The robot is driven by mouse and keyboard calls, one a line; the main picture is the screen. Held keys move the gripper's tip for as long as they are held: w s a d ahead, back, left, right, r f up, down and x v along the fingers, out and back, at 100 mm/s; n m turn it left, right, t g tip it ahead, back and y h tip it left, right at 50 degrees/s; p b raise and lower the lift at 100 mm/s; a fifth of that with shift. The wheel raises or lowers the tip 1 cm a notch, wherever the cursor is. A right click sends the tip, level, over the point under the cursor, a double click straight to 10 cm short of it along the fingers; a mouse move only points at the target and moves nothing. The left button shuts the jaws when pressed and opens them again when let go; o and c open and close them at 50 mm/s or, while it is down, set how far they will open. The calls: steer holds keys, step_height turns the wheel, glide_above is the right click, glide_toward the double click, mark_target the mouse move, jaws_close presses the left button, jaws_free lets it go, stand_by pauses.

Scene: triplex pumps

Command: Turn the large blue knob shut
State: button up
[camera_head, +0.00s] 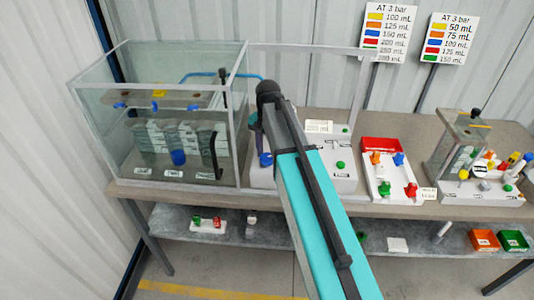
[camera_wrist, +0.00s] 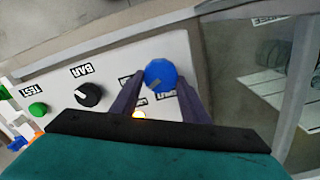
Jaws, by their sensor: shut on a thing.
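The labels under the fingers are partly covered. In the head view the blue knob (camera_head: 265,159) shows at the panel's left end, just below my gripper (camera_head: 260,147); my arm hides much of the panel there.
A glass tank (camera_head: 160,75) stands close on the left. A red-and-white valve block (camera_head: 385,145) is to the right.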

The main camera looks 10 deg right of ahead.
steer(key=n, duration=0.6)
steer(key=shift+w+a+r, duration=0.15)
steer(key=shift+w+a, duration=0.05)
steer(key=shift+w, duration=0.05)
steer(key=n, duration=0.6)
steer(key=shift+a+n, duration=0.15)
steer(key=shift+n, duration=0.15)
steer(key=o, duration=1.1)
steer(key=shift+c, duration=0.2)
steer(key=shift+s, duration=0.1)
